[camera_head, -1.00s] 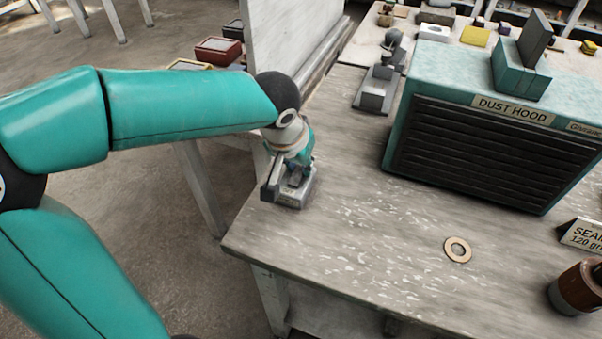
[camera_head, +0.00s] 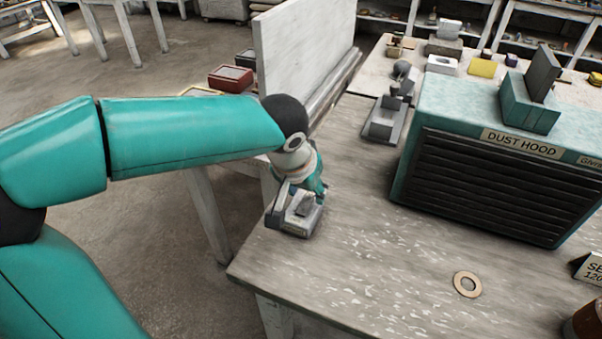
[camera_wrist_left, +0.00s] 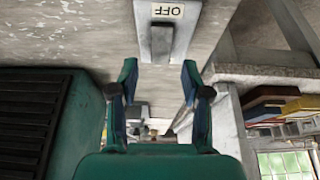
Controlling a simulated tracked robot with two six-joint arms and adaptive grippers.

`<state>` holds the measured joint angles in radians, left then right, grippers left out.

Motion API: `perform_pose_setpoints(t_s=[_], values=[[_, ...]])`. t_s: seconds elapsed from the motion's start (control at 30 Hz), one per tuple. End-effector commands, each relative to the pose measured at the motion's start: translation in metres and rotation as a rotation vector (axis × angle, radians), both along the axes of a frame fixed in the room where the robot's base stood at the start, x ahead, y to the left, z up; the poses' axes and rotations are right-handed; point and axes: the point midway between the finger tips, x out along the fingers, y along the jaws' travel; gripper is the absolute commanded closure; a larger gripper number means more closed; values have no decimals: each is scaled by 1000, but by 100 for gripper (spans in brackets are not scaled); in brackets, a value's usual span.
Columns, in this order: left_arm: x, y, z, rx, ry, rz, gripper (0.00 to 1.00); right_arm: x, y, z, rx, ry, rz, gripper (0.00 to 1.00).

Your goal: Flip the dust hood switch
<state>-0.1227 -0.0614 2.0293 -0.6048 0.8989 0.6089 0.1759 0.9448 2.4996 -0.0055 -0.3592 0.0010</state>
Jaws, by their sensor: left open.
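The dust hood (camera_head: 480,185) is a teal box with dark slats and a "DUST HOOD" label, on the right of the table. A grey switch box (camera_head: 290,226) sits near the table's left front corner, with a raised grey lever (camera_head: 305,206). In the left wrist view the switch box (camera_wrist_left: 190,25) shows an "OFF" label beside the lever (camera_wrist_left: 162,42). My left gripper (camera_wrist_left: 160,72) is open, its two teal fingers on either side of the lever's near end. I cannot tell whether they touch it. In the head view my left gripper (camera_head: 314,184) is partly hidden behind the wrist. My right gripper is not in view.
A flat ring (camera_head: 467,284) lies on the table front. A pale upright panel (camera_head: 305,60) stands behind my arm. The table between switch and hood is clear.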

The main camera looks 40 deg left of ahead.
Motion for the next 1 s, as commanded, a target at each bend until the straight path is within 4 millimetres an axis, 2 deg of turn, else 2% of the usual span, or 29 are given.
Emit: perform_pose_setpoints(t_s=[0.3,0.5,0.67,1.0], values=[[-23,-6,60,-1,-7,-3,52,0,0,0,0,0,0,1],[-33,-9,85,-1,-4,-3,52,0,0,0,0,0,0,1],[-37,-10,92,-1,-1,-3,52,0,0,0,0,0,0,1],[-37,-9,92,0,-1,-2,52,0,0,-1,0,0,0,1]])
